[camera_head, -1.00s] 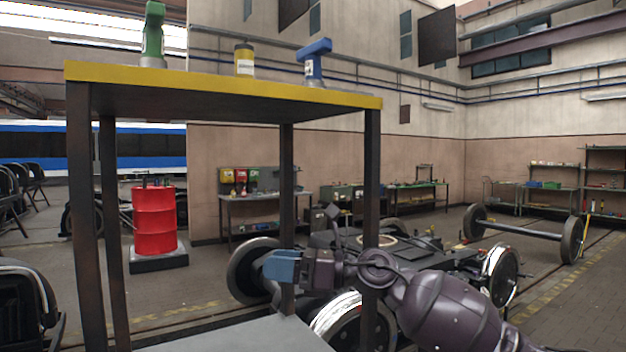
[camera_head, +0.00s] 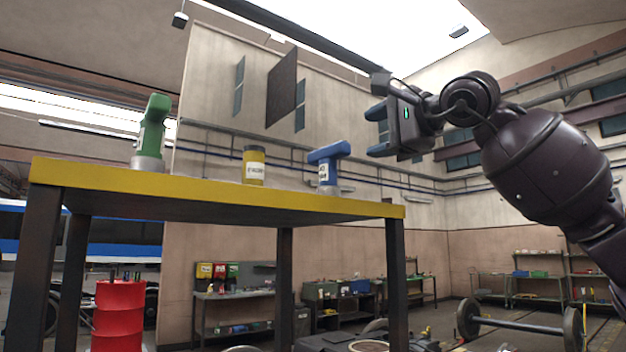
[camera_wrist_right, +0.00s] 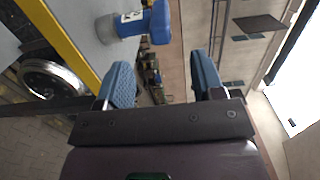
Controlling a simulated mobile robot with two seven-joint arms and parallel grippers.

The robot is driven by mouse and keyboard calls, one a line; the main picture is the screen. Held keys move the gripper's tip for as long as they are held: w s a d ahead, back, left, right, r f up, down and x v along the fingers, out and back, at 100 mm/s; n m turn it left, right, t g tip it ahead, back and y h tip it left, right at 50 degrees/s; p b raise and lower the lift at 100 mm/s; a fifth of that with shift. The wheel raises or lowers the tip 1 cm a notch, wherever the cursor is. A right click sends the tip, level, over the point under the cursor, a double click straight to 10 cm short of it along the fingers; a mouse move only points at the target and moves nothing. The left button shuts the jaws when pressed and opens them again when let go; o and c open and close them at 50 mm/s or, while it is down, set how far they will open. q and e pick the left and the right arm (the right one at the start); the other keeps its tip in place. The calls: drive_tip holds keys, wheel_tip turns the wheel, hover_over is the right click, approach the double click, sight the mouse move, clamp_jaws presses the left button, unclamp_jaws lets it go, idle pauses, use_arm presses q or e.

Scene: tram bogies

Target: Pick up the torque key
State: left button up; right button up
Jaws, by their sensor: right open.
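A blue T-shaped tool (camera_head: 328,165) with a white label and a grey base stands upright near the right end of the yellow-edged table (camera_head: 215,190). A green tool (camera_head: 151,130) on a grey base stands near the left end. I cannot tell from its label which is the torque key. My right gripper (camera_head: 373,131) is open and empty, above and right of the blue tool and apart from it. In the right wrist view, the blue tool (camera_wrist_right: 130,23) lies beyond the open blue fingers (camera_wrist_right: 162,75), towards the upper left. My left gripper is not in view.
A yellow labelled can (camera_head: 254,166) stands on the table between the two tools. Under and behind the table are a red drum (camera_head: 118,315), workbenches (camera_head: 240,297) and a wheelset (camera_head: 520,325). The space right of the table top is clear around the gripper.

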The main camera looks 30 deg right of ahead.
sight(346, 146)
drive_tip(key=w, duration=0.2)
drive_tip(key=w+p, duration=0.1)
drive_tip(key=w, duration=0.1)
drive_tip(key=shift+a+r, duration=0.15)
drive_tip(key=shift+r, duration=0.15)
drive_tip(key=shift+w+f, duration=0.15)
drive_tip(key=shift+w, duration=0.35)
drive_tip(key=w, duration=0.1)
drive_tip(key=w+p, duration=0.1)
drive_tip(key=w, duration=0.3)
drive_tip(key=shift+a+f, duration=0.25)
drive_tip(key=shift+f, duration=0.05)
drive_tip(key=shift+s, duration=0.1)
drive_tip(key=c, duration=1.1)
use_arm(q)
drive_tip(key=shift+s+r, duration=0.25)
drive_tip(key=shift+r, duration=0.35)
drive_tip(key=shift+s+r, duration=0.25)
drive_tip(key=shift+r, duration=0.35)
use_arm(e)
clamp_jaws()
drive_tip(key=shift+r, duration=0.1)
